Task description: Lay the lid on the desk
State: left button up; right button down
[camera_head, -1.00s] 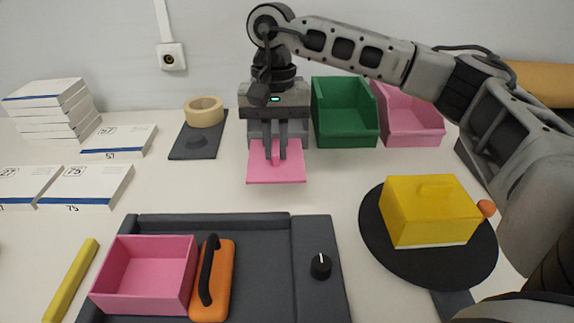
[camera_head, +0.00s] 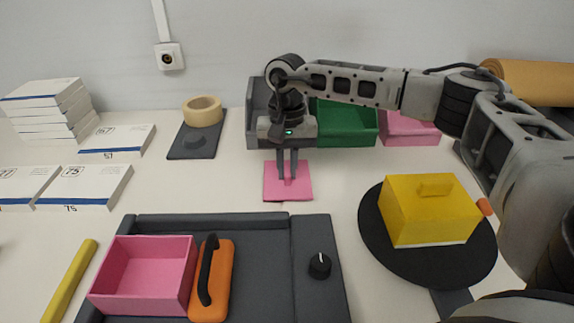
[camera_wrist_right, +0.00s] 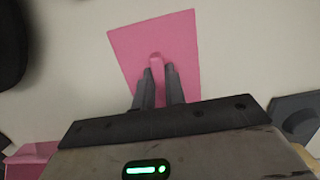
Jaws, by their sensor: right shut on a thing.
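The pink lid (camera_head: 303,191) is a flat square plate with a raised pink handle, in the middle of the desk (camera_head: 230,185) behind the dark tray. My right gripper (camera_head: 287,178) points down and is shut on the lid's handle. In the right wrist view the lid (camera_wrist_right: 178,45) extends beyond the fingers (camera_wrist_right: 159,85), which sit on both sides of the handle. The lid looks level and at or just above the desk; I cannot tell whether it touches. My left gripper is not in view.
In front is a dark tray (camera_head: 262,262) with an open pink box (camera_head: 145,272) and an orange block (camera_head: 222,285). A yellow box (camera_head: 425,210) sits on a black disc (camera_head: 378,250) at right. Green (camera_head: 345,128) and pink bins (camera_head: 410,128) stand behind. Books (camera_head: 85,185) lie left.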

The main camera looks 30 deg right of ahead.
aim_at(287, 164)
jog(key=shift+f, duration=0.15)
jog(key=c, duration=1.5)
grip_release()
jog(key=shift+o, duration=0.2)
notch_tip(287, 164, up, 12)
jog(key=w, duration=0.1)
jog(key=shift+d, duration=0.35)
jog(key=shift+w, duration=0.1)
